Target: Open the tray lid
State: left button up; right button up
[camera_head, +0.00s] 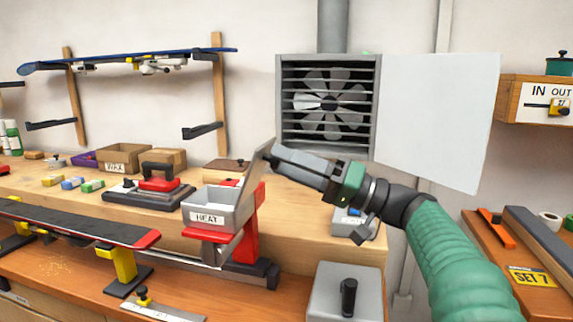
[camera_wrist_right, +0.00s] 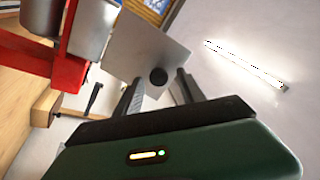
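The grey metal tray (camera_head: 212,208) labelled HEAT sits on a red stand on the bench. Its lid (camera_head: 252,178) stands up steeply at the tray's right side, so the tray's inside shows. In the right wrist view the lid (camera_wrist_right: 137,47) is a flat grey plate with a round black knob (camera_wrist_right: 158,76). My right gripper (camera_head: 270,156) is at the lid's upper part, on its right side. In the wrist view its two fingers (camera_wrist_right: 159,90) are apart, with the knob just beyond and between the tips. I cannot tell whether they touch it. My left gripper is not in view.
The red stand (camera_head: 245,240) rises beside a ski (camera_head: 75,222) held on supports at left. A fan unit (camera_head: 328,105) with an open white panel (camera_head: 440,115) is on the wall.

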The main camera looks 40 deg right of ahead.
jog(key=shift+a, duration=0.1)
jog(key=v, duration=1.7)
jog(key=shift+w+p, duration=0.15)
jog(key=shift+p, duration=0.3)
jog(key=shift+f, duration=0.1)
